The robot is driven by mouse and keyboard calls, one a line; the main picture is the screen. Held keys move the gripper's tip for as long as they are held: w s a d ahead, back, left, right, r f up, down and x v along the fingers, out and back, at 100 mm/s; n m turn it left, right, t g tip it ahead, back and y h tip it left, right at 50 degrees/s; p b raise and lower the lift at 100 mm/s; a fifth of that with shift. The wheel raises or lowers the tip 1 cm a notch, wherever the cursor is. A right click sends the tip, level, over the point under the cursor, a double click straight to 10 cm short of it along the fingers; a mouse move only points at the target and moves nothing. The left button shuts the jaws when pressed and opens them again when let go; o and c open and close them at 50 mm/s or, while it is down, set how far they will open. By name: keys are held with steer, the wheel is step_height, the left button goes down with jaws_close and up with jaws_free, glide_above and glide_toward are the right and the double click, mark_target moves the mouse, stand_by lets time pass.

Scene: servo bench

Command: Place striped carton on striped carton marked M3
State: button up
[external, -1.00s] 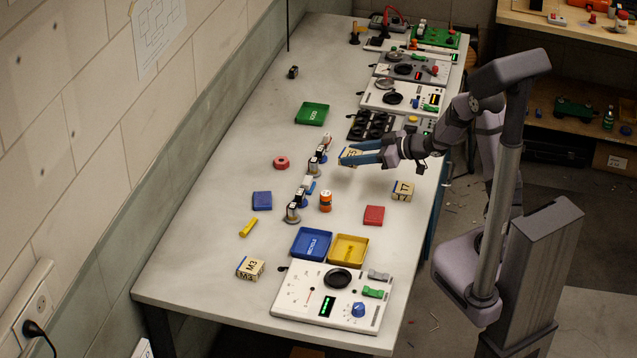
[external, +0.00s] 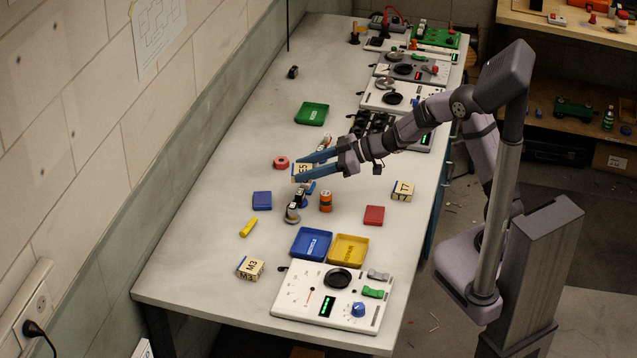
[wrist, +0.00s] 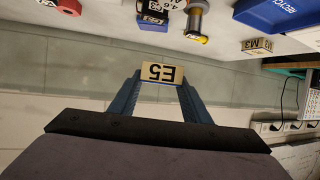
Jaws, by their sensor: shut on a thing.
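My gripper (external: 316,166) has blue fingers and is shut on a striped carton marked E5 (external: 302,172). The striped carton marked M3 (external: 250,268) stands on the bench at the front left, apart from my gripper. It also shows in the wrist view (wrist: 257,45) at the upper right. Nothing rests on its top.
A carton marked T7 (external: 403,190) stands to the right. A blue tray (external: 311,244) and a yellow tray (external: 348,250) lie right of M3, with a white control panel (external: 330,296) in front. A yellow piece (external: 249,227) and blue block (external: 262,201) lie behind M3. An orange cylinder (external: 326,201) stands mid-bench.

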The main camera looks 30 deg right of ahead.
steer(key=s+a+n+g+y, duration=0.1)
steer(key=s+a+n+g, duration=0.35)
steer(key=a, duration=0.75)
steer(key=r+n+g, duration=0.2)
glide_above(256, 263)
steer(key=shift+y, duration=0.4)
steer(key=shift+a+f, duration=0.1)
steer(key=shift+f, duration=5.05)
steer(key=shift+f, duration=0.1)
steer(key=o, duration=1)
steer(key=shift+f, duration=0.1)
steer(key=shift+o, duration=0.2)
steer(key=shift+r, duration=0.25)
steer(key=v, duration=1.2)
steer(key=shift+b, duration=0.35)
